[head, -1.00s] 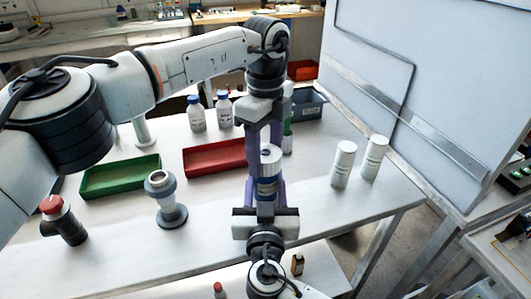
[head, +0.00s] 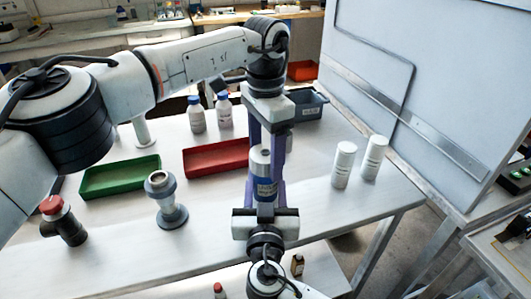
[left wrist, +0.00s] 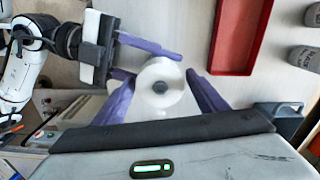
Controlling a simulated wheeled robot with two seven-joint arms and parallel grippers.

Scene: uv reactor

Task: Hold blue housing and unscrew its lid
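The blue housing (head: 265,190) stands upright, a blue band around a pale body. Its white lid (head: 260,160) is on top, and in the left wrist view it is a round white disc (left wrist: 160,90) with a grey centre. My right gripper (head: 264,198) comes from the front and is shut on the housing; its purple fingers also show in the left wrist view (left wrist: 135,60). My left gripper (head: 265,165) points down from above. Its purple fingers (left wrist: 160,80) stand on both sides of the lid, apparently with small gaps, so it looks open.
A green tray (head: 120,177) and a red tray (head: 216,159) lie left of the housing. A grey-blue flanged part (head: 166,200) and a dark red-capped part (head: 63,220) stand at the front left. Two white containers (head: 343,165) stand on the right, and two blue-capped bottles (head: 210,113) behind.

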